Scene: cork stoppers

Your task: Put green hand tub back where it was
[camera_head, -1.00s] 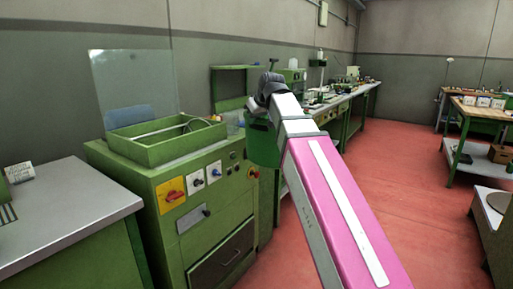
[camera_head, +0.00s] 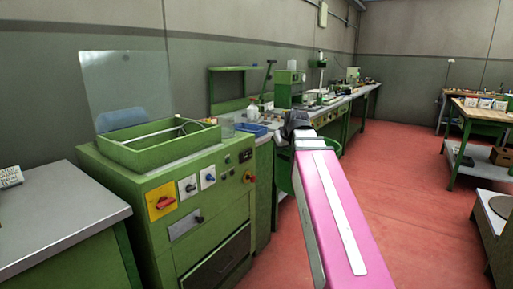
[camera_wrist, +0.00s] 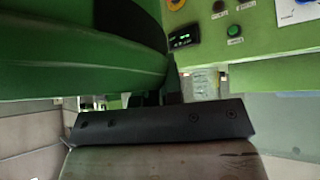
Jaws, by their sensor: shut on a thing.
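The green hand tub (camera_wrist: 75,62) fills the upper left of the wrist view, close to the camera. My gripper (camera_wrist: 168,88) is shut on it at the tub's edge; the fingertips are mostly hidden. The dark wrist of my arm stands in front of the bench edge, to the right of the green machine.
A green machine (camera_head: 175,180) with knobs and a raised clear cover stands at left beside a grey table (camera_head: 60,205). A long workbench (camera_head: 330,108) with a blue tray (camera_head: 251,129) runs along the wall. Red floor (camera_head: 410,180) is free on the right.

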